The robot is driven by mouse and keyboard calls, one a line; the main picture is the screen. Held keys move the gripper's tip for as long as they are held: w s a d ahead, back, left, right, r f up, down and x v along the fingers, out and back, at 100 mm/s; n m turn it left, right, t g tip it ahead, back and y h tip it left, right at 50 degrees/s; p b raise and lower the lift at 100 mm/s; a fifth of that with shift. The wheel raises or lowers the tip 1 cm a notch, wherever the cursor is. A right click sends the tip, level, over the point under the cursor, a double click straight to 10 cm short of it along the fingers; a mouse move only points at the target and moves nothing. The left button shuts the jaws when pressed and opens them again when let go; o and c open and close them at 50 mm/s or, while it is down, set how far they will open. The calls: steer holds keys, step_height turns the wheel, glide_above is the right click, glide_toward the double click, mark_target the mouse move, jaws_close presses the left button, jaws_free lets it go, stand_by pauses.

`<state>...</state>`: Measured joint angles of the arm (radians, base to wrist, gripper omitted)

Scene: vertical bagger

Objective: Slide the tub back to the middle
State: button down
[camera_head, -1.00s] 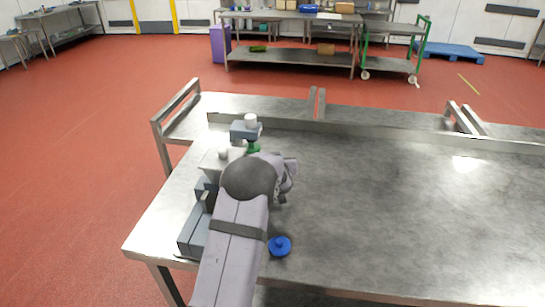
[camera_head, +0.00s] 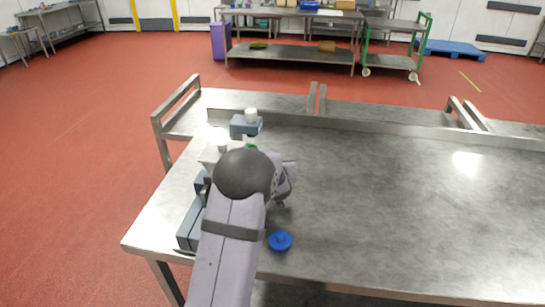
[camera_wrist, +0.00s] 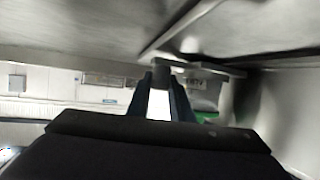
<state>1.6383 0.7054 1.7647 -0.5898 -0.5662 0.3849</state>
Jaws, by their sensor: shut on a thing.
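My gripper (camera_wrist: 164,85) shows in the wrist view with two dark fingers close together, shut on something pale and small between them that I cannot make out. In the head view my own arm hides the gripper. I cannot surely tell which thing is the tub. A pale piece with a green part (camera_wrist: 207,116) is just right of the fingers in the wrist view. In the head view a bit of green (camera_head: 250,147) peeks out behind my arm. A blue round lid-like piece with a knob (camera_head: 280,241) lies on the table right of my arm.
A blue-grey block with a white cylinder (camera_head: 245,127) stands near the table's back left. Long grey blocks (camera_head: 191,226) lie at the left edge. A raised metal rail (camera_head: 370,130) runs along the back. The table's right side (camera_head: 420,210) is clear.

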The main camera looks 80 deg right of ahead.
steer(key=a+b, duration=0.1)
steer(key=a, duration=0.6)
steer(key=c, duration=1.9)
jaws_free()
steer(key=shift+o, duration=0.2)
steer(key=shift+b+v, duration=0.6)
steer(key=shift+v, duration=3.05)
steer(key=shift+r, duration=0.1)
